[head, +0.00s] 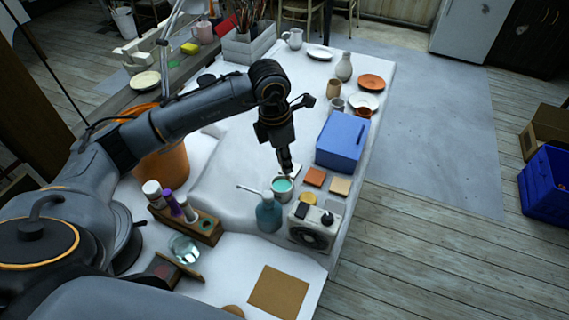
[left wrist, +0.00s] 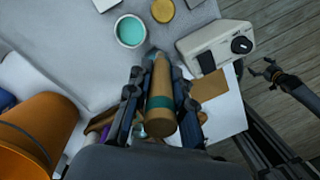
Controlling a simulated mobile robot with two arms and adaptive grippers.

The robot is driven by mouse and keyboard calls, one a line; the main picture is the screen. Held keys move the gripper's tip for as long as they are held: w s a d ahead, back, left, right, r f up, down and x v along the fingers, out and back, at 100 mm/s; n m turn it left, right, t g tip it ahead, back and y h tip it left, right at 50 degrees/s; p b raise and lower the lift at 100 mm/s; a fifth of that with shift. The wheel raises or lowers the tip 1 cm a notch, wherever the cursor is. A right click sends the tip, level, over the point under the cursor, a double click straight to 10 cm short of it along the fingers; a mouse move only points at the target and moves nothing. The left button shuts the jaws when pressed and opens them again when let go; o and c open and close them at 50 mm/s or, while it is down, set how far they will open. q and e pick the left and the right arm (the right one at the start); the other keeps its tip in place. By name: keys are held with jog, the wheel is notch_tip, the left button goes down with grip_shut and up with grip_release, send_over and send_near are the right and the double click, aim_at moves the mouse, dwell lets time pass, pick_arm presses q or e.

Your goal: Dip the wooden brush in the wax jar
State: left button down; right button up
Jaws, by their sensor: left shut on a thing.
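The wax jar (head: 282,188) is a small open pot with teal contents, standing near the middle of the table. It also shows at the upper left of the left wrist view (left wrist: 130,31). My left gripper (head: 286,163) points down just above and behind the jar in the head view. In the left wrist view its fingers are shut on the wooden brush (left wrist: 161,92), which has a tan body and a teal band. The brush's far end appears beside the jar, not inside it. In the head view the brush is hard to make out. My right gripper (left wrist: 270,70) shows only small at the right.
A blue-grey bottle (head: 268,215) and a white device with a black knob (head: 327,219) stand close in front of the jar. A blue box (head: 342,142) and coloured tiles (head: 314,177) lie to its right. A wooden rack (head: 205,231) is at left.

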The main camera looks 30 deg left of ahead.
pick_arm(q)
jog(key=shift+w+a+f+n+t+y+b, duration=0.2)
jog(key=shift+w+a+f+n+b, duration=0.6)
jog(key=shift+f+n, duration=1.25)
jog(key=shift+w+a+f+n+t+y+b, duration=0.2)
jog(key=shift+w+a+f+n+b, duration=0.25)
jog(key=shift+f+n+b, duration=1.1)
jog(key=shift+w+a+f+n+t+y+b, duration=0.15)
jog(key=shift+w+a+f+n+b, duration=0.45)
jog(key=shift+f+n, duration=1.85)
jog(key=shift+w+d+f+m, duration=0.15)
jog(key=shift+f+m, duration=0.2)
jog(key=shift+m, duration=0.2)
notch_tip(320, 180, up, 8)
jog(key=p, duration=0.5)
jog(key=shift+f, duration=0.25)
